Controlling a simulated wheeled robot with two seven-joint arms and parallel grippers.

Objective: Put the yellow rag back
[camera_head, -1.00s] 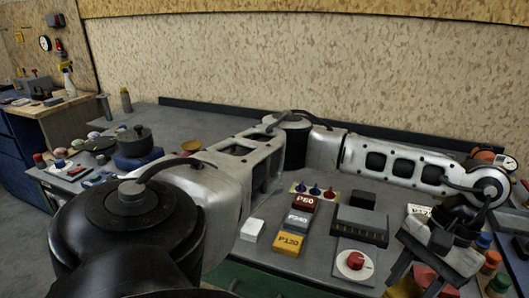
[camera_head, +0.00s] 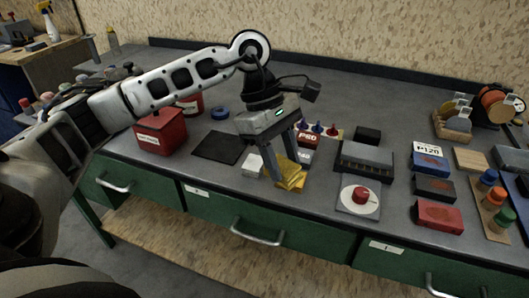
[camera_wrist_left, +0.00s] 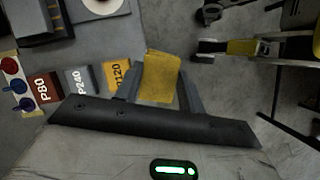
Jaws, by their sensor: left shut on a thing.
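The yellow rag (camera_head: 292,177) is folded and held between the two grey fingers of my left gripper (camera_head: 282,168), near the front edge of the grey bench top. In the left wrist view, the rag (camera_wrist_left: 161,76) fills the gap between the fingers. From the head view I cannot tell whether the rag touches the bench. An orange P120 block (camera_wrist_left: 118,73) lies beside the left finger in the wrist view. My right gripper is not in view.
Red tins (camera_head: 160,132) stand further left. Green drawers (camera_head: 225,217) are below the bench edge.

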